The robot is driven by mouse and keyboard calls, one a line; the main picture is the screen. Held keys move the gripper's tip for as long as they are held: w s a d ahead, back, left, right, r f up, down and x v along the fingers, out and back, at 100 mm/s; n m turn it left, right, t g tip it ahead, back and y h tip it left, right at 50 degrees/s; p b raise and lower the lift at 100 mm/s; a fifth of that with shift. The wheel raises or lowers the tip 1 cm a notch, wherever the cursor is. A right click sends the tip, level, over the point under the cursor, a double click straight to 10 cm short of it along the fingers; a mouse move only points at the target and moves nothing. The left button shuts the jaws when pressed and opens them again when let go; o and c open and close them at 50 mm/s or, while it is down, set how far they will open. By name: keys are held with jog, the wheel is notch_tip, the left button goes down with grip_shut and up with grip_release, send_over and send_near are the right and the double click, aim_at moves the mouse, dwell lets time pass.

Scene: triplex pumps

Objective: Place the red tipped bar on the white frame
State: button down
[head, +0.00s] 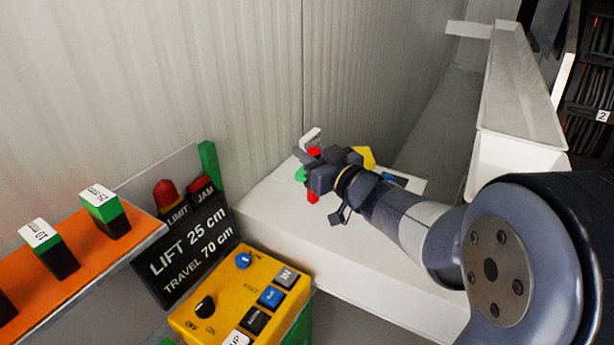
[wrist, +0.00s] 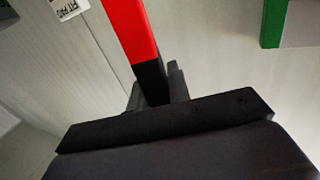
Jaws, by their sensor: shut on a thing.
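My gripper (head: 322,172) is over the white surface in the middle of the head view. In the wrist view it is shut on a bar with a red end (wrist: 128,28) and a black lower part (wrist: 152,80). The black part sits between the fingers and the red end points away from them. In the head view, small red patches (head: 312,197) show beside the gripper; I cannot tell which belong to the bar. A small white piece (head: 311,136) stands just behind the gripper. I cannot tell whether it is part of the white frame, which is not clearly seen.
A white bench (head: 285,235) lies under my gripper, against a ribbed wall. Yellow (head: 366,155) and green (head: 300,174) pieces show beside the gripper. A yellow control box (head: 235,300), a black sign (head: 185,250) and an orange shelf (head: 75,260) with green-topped blocks stand left.

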jog(key=shift+f+b, duration=0.3)
jog(key=shift+f, duration=1.75)
jog(key=shift+f, duration=0.25)
jog(key=c, duration=1.3)
grip_release()
jog(key=v, duration=1.2)
jog(key=shift+r, duration=0.2)
